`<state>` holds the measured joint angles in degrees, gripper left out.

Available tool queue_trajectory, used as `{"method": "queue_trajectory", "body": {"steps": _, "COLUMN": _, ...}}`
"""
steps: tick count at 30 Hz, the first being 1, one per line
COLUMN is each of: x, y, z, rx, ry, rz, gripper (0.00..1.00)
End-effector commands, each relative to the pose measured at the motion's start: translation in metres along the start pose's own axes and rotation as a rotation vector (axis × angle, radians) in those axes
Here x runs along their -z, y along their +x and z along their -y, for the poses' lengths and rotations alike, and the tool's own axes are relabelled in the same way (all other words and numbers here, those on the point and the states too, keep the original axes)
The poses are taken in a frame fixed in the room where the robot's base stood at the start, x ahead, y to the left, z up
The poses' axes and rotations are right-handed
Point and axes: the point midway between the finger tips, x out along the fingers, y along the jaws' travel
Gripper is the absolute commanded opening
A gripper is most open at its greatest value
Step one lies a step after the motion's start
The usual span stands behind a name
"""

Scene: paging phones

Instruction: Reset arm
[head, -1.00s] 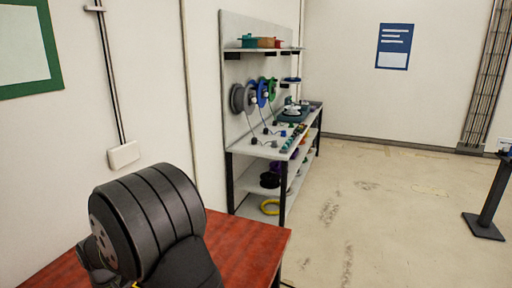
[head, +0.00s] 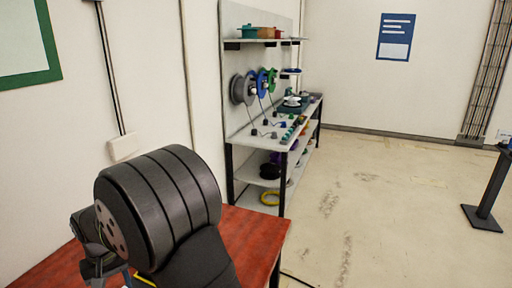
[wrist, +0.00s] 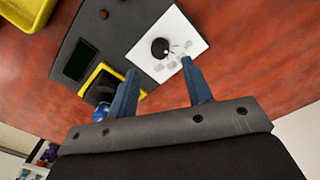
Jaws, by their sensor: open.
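My gripper (wrist: 159,67) shows in the wrist view with its two blue fingers apart and nothing between them. Its fingertips point toward a dark grey panel (wrist: 112,30) on the red wooden table (wrist: 225,40). The panel carries a white plate with a black knob (wrist: 160,48), a dark screen and a yellow-framed part (wrist: 101,82) partly hidden behind the left finger. Whether the fingers touch the panel cannot be told. In the head view my arm fills the lower left and the fingers cannot be made out.
A yellow bin (wrist: 28,12) sits at the upper left of the wrist view. In the head view, a shelf unit (head: 232,178) with reels and small parts stands along the wall beyond the table. Open floor (head: 390,200) lies to the right, with a dark stand (head: 488,190).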

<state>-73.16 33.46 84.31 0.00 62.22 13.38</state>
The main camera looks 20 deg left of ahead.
Motion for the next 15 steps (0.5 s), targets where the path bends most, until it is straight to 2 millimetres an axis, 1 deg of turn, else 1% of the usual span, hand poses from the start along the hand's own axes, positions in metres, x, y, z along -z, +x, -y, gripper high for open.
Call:
{"method": "queue_trajectory", "body": {"steps": 1, "x": 0.001, "y": -0.012, "z": 0.000, "rx": 0.001, "ry": 0.000, "rz": -0.005, "gripper": 0.46}}
{"method": "queue_trajectory", "body": {"steps": 9, "x": 0.001, "y": -0.063, "z": 0.000, "rx": 0.001, "ry": -0.002, "rz": -0.004, "gripper": 0.46}}
{"method": "queue_trajectory", "body": {"steps": 12, "x": 0.001, "y": -0.077, "z": 0.000, "rx": 0.001, "ry": -0.002, "rz": -0.003, "gripper": 0.46}}
{"method": "queue_trajectory", "body": {"steps": 15, "x": 0.000, "y": -0.087, "z": 0.000, "rx": 0.000, "ry": -0.002, "rz": -0.001, "gripper": 0.46}}
